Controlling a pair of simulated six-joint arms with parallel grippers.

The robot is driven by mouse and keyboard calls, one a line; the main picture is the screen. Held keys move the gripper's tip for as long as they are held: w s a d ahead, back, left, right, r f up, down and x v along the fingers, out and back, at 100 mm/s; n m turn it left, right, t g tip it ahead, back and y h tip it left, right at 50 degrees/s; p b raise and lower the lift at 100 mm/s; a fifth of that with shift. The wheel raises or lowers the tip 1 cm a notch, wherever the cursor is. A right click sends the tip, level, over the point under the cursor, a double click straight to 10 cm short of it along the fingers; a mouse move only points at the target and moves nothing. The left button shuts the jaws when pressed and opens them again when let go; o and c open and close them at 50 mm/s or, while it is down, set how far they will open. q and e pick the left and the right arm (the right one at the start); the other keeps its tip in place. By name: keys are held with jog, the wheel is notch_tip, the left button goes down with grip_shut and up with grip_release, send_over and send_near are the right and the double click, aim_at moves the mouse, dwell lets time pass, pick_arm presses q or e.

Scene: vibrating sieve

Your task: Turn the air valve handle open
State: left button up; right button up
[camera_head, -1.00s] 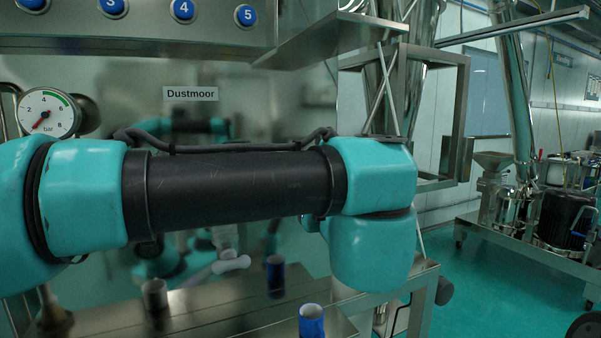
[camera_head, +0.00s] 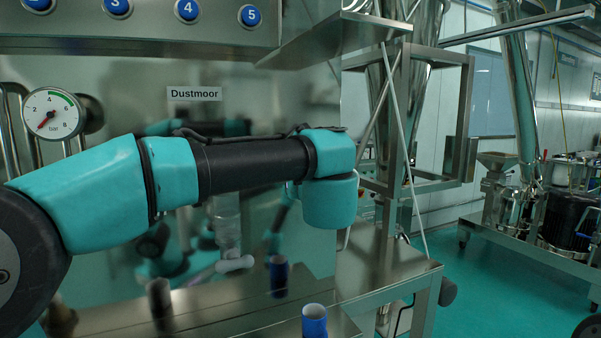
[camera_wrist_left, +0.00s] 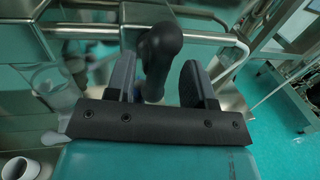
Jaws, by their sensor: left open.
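In the left wrist view, a black rounded handle (camera_wrist_left: 158,52), apparently the air valve handle, stands between the two fingers of my left gripper (camera_wrist_left: 155,88). The fingers are apart, one on each side of the handle, with a gap showing on both sides. Whether either finger touches it cannot be told. In the head view my left arm crosses from the left and its gripper is out of sight. The handle cannot be made out there. My right gripper is in neither view.
A pressure gauge (camera_head: 53,114) on the left has its red needle near the low end. Numbered blue buttons (camera_head: 187,10) line the panel above. A blue cup (camera_head: 314,320) stands at the bottom. A steel frame and table are right of my arm.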

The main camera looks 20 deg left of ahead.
pick_arm(q)
jog(key=shift+x, duration=1.25)
jog(key=shift+c, duration=0.4)
jog(key=c, duration=0.8)
